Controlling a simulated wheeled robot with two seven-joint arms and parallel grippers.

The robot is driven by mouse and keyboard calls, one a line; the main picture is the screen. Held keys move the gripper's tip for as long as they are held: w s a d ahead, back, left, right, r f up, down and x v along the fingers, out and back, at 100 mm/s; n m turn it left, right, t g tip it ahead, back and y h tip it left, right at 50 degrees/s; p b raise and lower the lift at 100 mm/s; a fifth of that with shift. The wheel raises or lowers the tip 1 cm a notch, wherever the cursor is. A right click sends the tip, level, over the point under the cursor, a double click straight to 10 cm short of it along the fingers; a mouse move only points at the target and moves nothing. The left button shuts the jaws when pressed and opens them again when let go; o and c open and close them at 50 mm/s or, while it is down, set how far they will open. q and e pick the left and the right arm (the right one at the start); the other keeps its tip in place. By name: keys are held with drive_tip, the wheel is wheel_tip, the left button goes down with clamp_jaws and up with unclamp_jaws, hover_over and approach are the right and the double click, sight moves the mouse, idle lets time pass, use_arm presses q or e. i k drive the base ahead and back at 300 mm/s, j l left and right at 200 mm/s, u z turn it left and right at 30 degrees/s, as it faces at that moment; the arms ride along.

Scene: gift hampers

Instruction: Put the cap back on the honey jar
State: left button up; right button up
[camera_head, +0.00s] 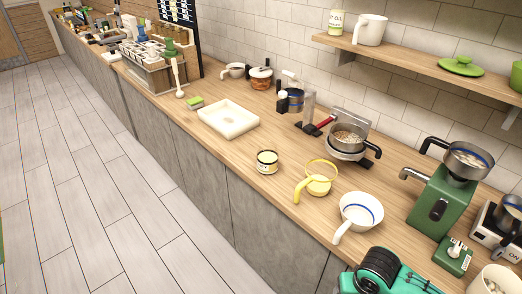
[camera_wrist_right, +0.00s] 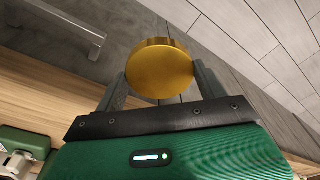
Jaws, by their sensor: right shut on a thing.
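My right gripper (camera_wrist_right: 160,84) is shut on a round gold cap (camera_wrist_right: 160,62) in the right wrist view, its two fingers on either side of it. In the head view, part of my green right arm (camera_head: 395,278) is at the bottom right, by the counter's front edge; the fingers and cap cannot be made out there. My left gripper is not in view.
A yellow-handled pan (camera_head: 316,186) and a white pan with a blue ring (camera_head: 359,211) stand between the jar and my arm. A white tray (camera_head: 229,119) lies behind the jar to the left. A green grinder (camera_head: 440,200) stands at the right. Some counter in front of the jar is clear.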

sight(268, 152)
drive_tip(key=i+j, duration=0.2)
drive_tip(key=j, duration=0.15)
drive_tip(key=i+j+z, duration=0.15)
drive_tip(key=j, duration=0.15)
drive_tip(key=i+j, duration=0.2)
drive_tip(key=j, duration=0.15)
drive_tip(key=z, duration=0.05)
